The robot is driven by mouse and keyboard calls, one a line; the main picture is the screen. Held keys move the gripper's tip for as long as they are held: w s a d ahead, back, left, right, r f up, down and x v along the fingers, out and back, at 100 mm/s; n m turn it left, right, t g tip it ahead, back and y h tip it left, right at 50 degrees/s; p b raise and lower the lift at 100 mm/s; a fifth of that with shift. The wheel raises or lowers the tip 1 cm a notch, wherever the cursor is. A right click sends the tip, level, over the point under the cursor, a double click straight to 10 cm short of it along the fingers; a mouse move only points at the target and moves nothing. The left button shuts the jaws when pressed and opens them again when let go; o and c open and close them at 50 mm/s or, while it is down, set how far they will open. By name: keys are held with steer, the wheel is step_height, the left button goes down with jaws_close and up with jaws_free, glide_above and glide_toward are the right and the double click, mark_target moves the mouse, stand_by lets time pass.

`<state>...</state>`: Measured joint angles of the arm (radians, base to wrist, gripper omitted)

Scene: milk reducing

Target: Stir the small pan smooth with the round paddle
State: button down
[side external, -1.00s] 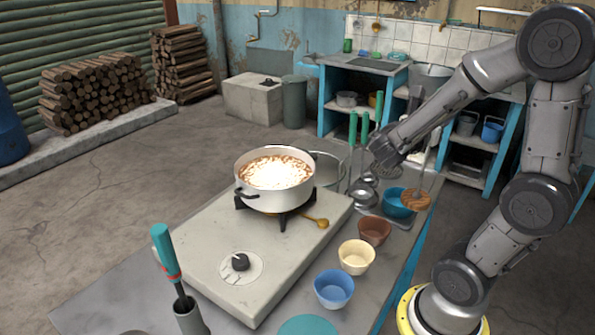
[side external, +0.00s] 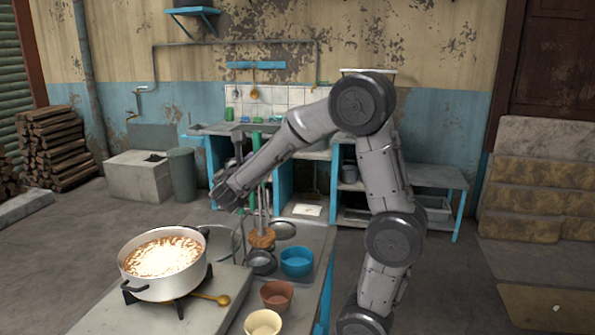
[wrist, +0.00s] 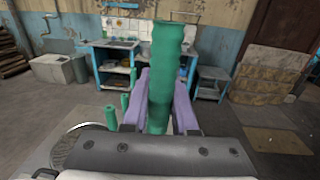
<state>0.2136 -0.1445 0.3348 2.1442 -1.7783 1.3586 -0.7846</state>
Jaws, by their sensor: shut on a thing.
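The small pan (side external: 138,282) is a pale pot on a burner at the lower left of the side view. Its contents (side external: 163,257) are white and lumpy with brown around the edge. My gripper (side external: 226,194) is above and to the right of the pan, apart from it. In the wrist view my gripper (wrist: 161,88) is shut on an upright green handle (wrist: 167,60). The round wooden paddle (side external: 262,238) hangs at the bottom of a thin rod below my forearm, outside the pan. The join between rod and handle is hidden.
Other green-handled tools (wrist: 110,118) stand left of the held handle. A metal ladle (side external: 261,262), a blue bowl (side external: 297,262), a brown bowl (side external: 277,295) and a cream bowl (side external: 262,323) are right of the stove. A yellow spoon (side external: 215,298) lies beside the burner.

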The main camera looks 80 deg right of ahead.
steer(key=w+a+r+n+t+y, duration=0.1)
steer(key=w+a+r+n+t, duration=0.15)
steer(key=w, duration=0.45)
steer(key=w+a+r+n+t, duration=0.1)
steer(key=w+a+t, duration=0.15)
steer(key=w, duration=0.35)
steer(key=w+a+r+n+t+y, duration=0.1)
steer(key=w+a+r+t, duration=0.1)
steer(key=w+a, duration=0.35)
steer(key=w+a+n+t+y, duration=0.1)
steer(key=w+a, duration=0.2)
steer(key=w, duration=0.2)
step_height(320, 180, down, 8)
steer(key=shift+s+d+f, duration=0.15)
steer(key=shift+s+d, duration=0.05)
steer(key=shift+s, duration=0.05)
